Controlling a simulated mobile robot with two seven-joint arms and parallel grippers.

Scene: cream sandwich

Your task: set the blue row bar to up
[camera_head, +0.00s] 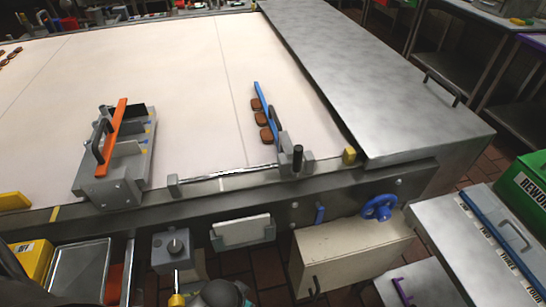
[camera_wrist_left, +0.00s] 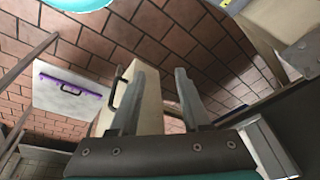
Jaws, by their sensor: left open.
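The blue row bar (camera_head: 264,106) is a long thin bar over the pale belt (camera_head: 180,75) in the head view. It reaches back from a grey mount with a black upright knob (camera_head: 297,158) at the belt's front edge. Brown biscuits (camera_head: 262,119) lie in a row close along it. I cannot tell how high the bar sits above the belt. My left gripper (camera_wrist_left: 160,76) is open and empty in the left wrist view, with brick-coloured floor and a cream box beyond its fingers. It is away from the bar, which that view does not show. My right gripper is not in view.
An orange bar (camera_head: 113,135) on a grey unit stands left on the belt. Below the front rail are a cream box (camera_head: 345,262), a blue handwheel (camera_head: 378,207) and a small grey control box (camera_head: 172,250). A steel counter (camera_head: 375,75) borders the belt's right side.

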